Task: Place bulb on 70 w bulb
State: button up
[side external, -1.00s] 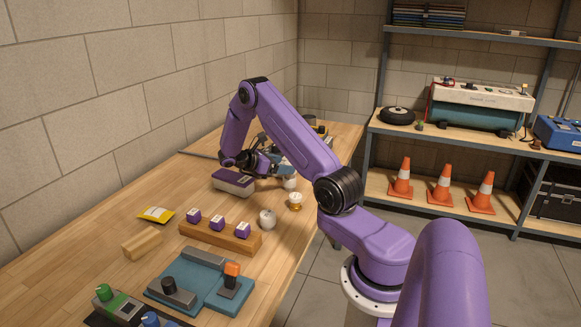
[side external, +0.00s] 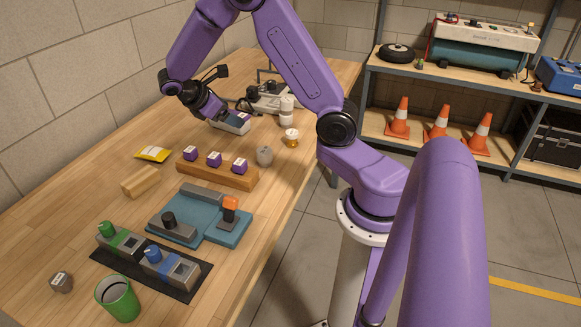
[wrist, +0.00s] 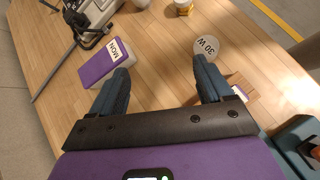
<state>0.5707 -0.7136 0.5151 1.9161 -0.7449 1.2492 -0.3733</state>
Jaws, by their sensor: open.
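A round pale bulb (side external: 264,155) stands on the bench beside the wooden block; in the wrist view its round top (wrist: 207,47) carries lettering that looks like "30 W". A white bulb-like piece with a gold base (side external: 291,137) stands behind it, at the top edge of the wrist view (wrist: 184,6). A white stacked piece (side external: 287,108) stands farther back. No "70 W" label can be read. My gripper (wrist: 160,78) is open and empty above the bench, with a purple-and-white "MON" box (wrist: 110,62) beyond its left finger. In the side view my gripper (side external: 215,112) is near that box.
A wooden block with several purple-and-white cubes (side external: 215,172) lies nearer the camera. A teal fixture (side external: 200,218), a dark mat with green and blue fixtures (side external: 150,265), and a green cup (side external: 117,298) are in front.

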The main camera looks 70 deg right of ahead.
jog(key=s+a+r+t+y, duration=0.35)
jog(key=s+a, duration=0.65)
jog(key=a, duration=0.5)
jog(key=s+a+y, duration=0.2)
jog(key=s+a, duration=0.1)
jog(key=s, duration=0.5)
jog(key=s+a+n+y, duration=0.1)
jog(key=s+a+y, duration=0.2)
jog(key=s, duration=0.5)
jog(key=shift+s+n+y, duration=0.15)
jog(key=shift+n+y, duration=0.15)
jog(key=shift+y, duration=0.05)
